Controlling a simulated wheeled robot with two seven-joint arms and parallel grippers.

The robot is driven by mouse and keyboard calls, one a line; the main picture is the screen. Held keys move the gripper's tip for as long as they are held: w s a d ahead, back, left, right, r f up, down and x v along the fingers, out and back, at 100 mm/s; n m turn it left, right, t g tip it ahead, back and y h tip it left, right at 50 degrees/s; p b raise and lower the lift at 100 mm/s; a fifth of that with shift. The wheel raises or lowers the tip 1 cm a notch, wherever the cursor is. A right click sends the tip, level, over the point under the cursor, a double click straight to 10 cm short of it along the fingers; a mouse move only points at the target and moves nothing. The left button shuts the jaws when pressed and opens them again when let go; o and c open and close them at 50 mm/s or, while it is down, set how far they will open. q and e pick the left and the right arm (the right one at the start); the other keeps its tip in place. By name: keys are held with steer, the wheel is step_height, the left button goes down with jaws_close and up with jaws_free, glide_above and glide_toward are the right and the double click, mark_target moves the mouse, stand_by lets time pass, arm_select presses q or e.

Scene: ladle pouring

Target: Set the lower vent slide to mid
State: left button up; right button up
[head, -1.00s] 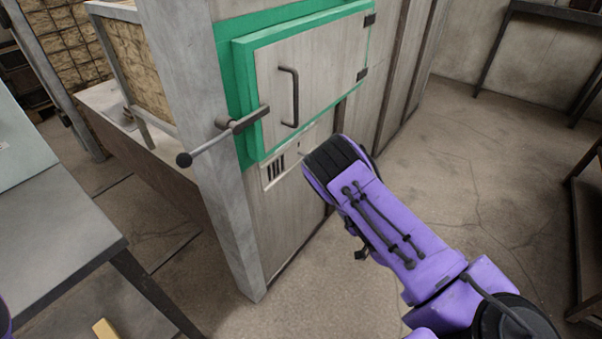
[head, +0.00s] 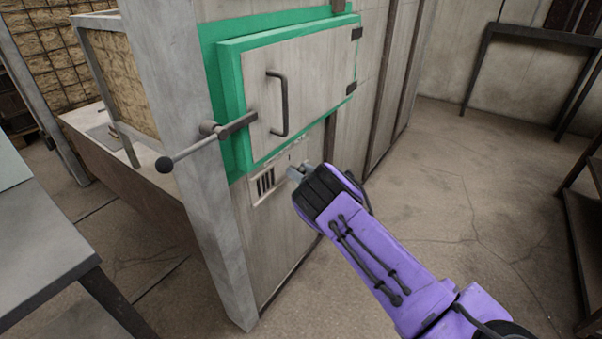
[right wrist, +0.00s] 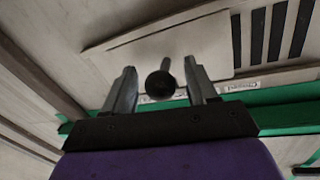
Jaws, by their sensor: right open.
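The lower vent (head: 264,184) is a pale panel with several dark upright slots, set in the grey wall below the green-framed door. Its slide plate (right wrist: 205,40) shows in the right wrist view, beside the open dark slots (right wrist: 272,32). A dark round knob (right wrist: 160,85) on a short stem stands out from the plate. My right gripper (head: 298,172) is open at the right end of the vent. In the right wrist view its two fingers (right wrist: 162,82) stand either side of the knob, with gaps on both sides. Whether the fingertips reach past the knob is unclear. My left gripper is out of view.
The door (head: 305,90) has a dark handle (head: 280,103) and a latch lever (head: 190,152) sticking out to the left, above the vent. A grey table (head: 45,245) stands at left.

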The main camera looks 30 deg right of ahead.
jaws_close()
steer(key=a+p, duration=0.1)
steer(key=s+a, duration=0.1)
steer(key=a+p, duration=0.1)
steer(key=shift+s+a+r+p, duration=0.15)
steer(key=shift+s+a+p, duration=0.05)
steer(key=shift+s+p, duration=0.1)
steer(key=shift+a, duration=0.15)
jaws_free()
glide_toward(284, 171)
steer(key=s, duration=0.3)
steer(key=s+d, duration=0.1)
steer(key=s, duration=0.1)
